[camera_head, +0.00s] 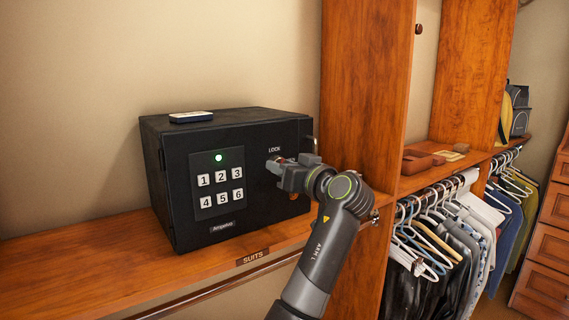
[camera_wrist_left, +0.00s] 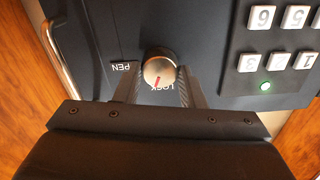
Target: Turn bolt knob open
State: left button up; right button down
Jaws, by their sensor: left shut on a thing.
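The black safe (camera_head: 260,212) stands on the wooden shelf, its door closed, with a lit green light (camera_head: 218,157) above its number keys. The round silver bolt knob (camera_wrist_left: 159,71) sits on the door front. An OPEN label (camera_wrist_left: 121,67), partly covered, is to the left there. My left gripper (camera_head: 275,165) is at the knob, its fingers (camera_wrist_left: 157,88) on either side and shut on it. In the head view the gripper mostly hides the knob. My right gripper is not in view.
A metal handle (camera_wrist_left: 62,65) is on the door's edge beside the knob. A small dark box (camera_head: 191,117) lies on the safe. A wooden upright panel (camera_head: 362,80) stands close to the right of the safe. Hanging clothes (camera_head: 430,250) fill the lower right.

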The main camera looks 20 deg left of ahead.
pick_arm(q)
jog(key=shift+m+p, duration=3.75)
jog(key=shift+m, duration=2.45)
jog(key=o, duration=1)
jog(key=shift+w+d, duration=0.1)
jog(key=shift+f, duration=0.1)
